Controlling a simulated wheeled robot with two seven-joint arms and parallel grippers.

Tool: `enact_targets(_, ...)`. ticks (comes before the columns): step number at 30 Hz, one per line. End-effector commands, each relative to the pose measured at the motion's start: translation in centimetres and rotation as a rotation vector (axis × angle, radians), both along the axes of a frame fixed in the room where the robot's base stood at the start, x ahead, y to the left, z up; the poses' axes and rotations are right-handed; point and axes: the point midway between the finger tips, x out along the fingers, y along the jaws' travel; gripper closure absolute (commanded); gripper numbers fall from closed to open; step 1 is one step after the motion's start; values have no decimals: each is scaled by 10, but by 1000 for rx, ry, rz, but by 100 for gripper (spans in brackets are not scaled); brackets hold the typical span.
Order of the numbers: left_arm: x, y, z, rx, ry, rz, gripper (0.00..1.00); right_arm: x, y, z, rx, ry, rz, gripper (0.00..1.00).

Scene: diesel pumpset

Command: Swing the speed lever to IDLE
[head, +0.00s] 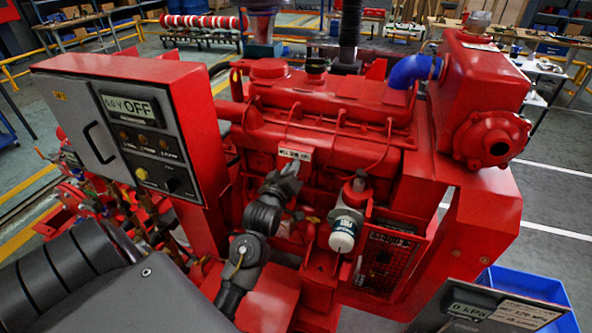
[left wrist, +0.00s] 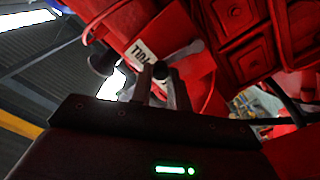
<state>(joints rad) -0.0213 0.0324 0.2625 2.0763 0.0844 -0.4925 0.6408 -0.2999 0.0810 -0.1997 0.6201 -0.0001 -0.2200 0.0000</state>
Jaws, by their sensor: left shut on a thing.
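The red diesel engine (head: 330,130) fills the middle of the head view. A small white label plate (head: 294,154) sits on its near side, its lettering too small to read surely. My left gripper (head: 289,172) is just below this plate and hides the speed lever there. In the left wrist view my left gripper (left wrist: 161,86) has its two fingers on either side of the dark knob of the speed lever (left wrist: 160,70), shut on it. The label plate (left wrist: 144,52) shows upside down just beyond the knob. My right gripper is in neither view.
A grey control panel (head: 125,130) reading OFF stands left of the gripper. A white filter (head: 344,230) and a mesh guard (head: 382,262) are close to its right. A blue bin (head: 530,290) and a kPa display box (head: 475,308) are at the lower right.

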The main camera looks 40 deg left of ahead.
Motion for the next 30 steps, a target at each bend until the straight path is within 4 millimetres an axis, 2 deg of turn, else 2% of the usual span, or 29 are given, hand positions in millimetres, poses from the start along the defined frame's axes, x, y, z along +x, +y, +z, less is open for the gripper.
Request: enact_targets(30, -4, 12, -2, -1, 7, 1, 88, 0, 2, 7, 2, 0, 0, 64)
